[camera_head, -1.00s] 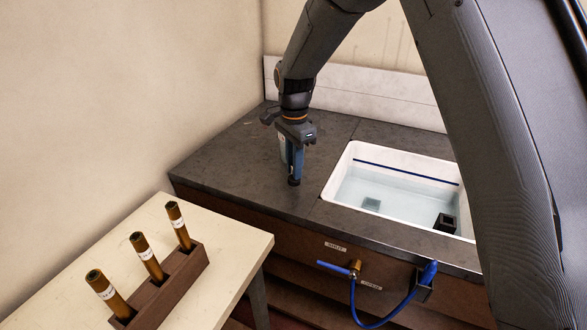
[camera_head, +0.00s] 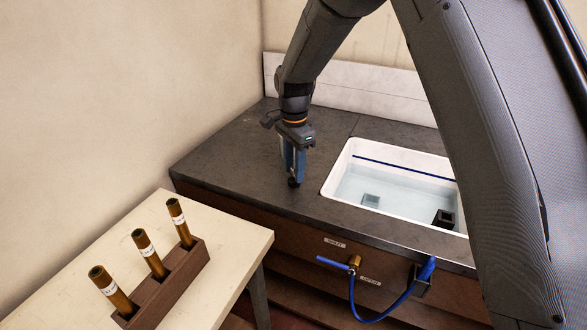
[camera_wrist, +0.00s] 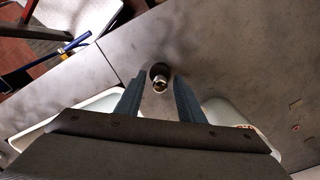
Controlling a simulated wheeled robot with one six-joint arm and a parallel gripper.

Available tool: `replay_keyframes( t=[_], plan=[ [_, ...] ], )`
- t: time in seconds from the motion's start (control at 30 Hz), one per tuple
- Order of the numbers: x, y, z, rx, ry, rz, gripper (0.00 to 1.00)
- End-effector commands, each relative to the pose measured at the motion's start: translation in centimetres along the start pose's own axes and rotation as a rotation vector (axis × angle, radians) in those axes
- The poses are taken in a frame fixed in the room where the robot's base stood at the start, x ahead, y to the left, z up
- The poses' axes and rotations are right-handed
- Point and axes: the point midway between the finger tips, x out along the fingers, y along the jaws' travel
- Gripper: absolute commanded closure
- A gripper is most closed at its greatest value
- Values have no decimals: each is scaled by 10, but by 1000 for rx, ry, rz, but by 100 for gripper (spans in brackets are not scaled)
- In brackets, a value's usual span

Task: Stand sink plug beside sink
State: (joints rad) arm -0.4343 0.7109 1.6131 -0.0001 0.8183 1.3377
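The sink plug (camera_head: 293,182), a small dark piece with a shiny metal top, stands on the dark counter (camera_head: 235,165) to the left of the white sink (camera_head: 343,166). It also shows in the wrist view (camera_wrist: 160,84), between and just past my fingertips. My gripper (camera_head: 293,177) points down over the plug. Its two blue-grey fingers are apart, with a narrow gap on each side of the plug in the wrist view (camera_wrist: 158,88). The fingers partly hide the plug in the head view.
The sink holds water and a black block (camera_head: 444,218). A brass tap (camera_head: 354,264) and a blue hose (camera_head: 385,315) are on the counter's front. A pale table (camera_head: 235,238) with a wooden rack (camera_head: 165,285) of three brass tubes stands at the front left. The counter's left part is clear.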

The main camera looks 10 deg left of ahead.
Motion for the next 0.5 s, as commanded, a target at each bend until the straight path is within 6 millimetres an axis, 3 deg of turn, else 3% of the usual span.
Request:
replay_keyframes(
  t=[0.17, 0.5],
  plan=[
    [-24, -2, -1, 0, 1, -5, 65],
    [-92, -2, 0, -1, 1, -5, 65]
  ],
)
